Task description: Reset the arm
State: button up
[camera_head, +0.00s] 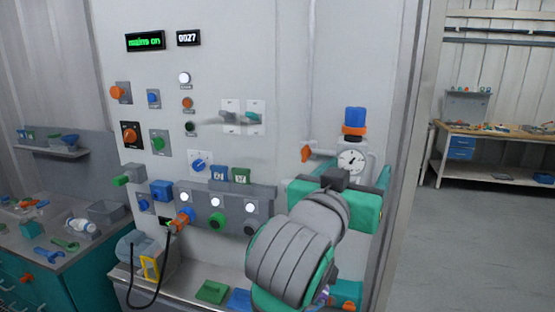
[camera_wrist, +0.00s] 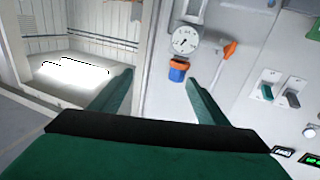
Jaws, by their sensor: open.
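My arm rises at the lower right of the head view, its grey and green links in front of the panel. My gripper (camera_wrist: 160,95) shows in the wrist view with its two green fingers spread wide and nothing between them. In the head view the fingers are mostly hidden behind my own wrist. Beyond the fingers in the wrist view are a white round gauge (camera_wrist: 185,40) and an orange and blue fitting (camera_wrist: 178,70). The gauge also shows in the head view (camera_head: 351,161), just above my wrist. I cannot see the fingers touching anything.
The wall panel carries a green display (camera_head: 145,41), knobs, and two switches. A cluttered teal bench (camera_head: 80,275) stands left. A wooden workbench (camera_head: 490,135) is far right, with clear floor before it.

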jog(key=w+a+f+n, duration=0.2)
jog(key=w+f, duration=0.2)
jog(key=f, duration=0.7)
jog(key=s+a+f+n+y, duration=0.2)
jog(key=f, duration=0.8)
jog(key=s+a+f+n+t+y, duration=0.1)
jog(key=s+a+f+y, duration=0.1)
jog(key=f, duration=0.7)
jog(key=s+a+f+n+y, duration=0.1)
jog(key=s+a+f+n, duration=0.15)
jog(key=f, duration=0.75)
jog(key=s+a+f+y, duration=0.2)
jog(key=s+f, duration=0.6)
jog(key=s+a+f, duration=0.1)
jog(key=s+f, duration=0.1)
jog(key=s, duration=0.7)
jog(key=s+a+f+m+y, duration=0.1)
jog(key=s+f, duration=0.1)
jog(key=s, duration=0.7)
jog(key=s+a+f+g+y, duration=0.1)
jog(key=s+f, duration=0.1)
jog(key=s, duration=0.7)
jog(key=shift+s+a+f+m, duration=0.3)
jog(key=shift+s+a+m, duration=0.05)
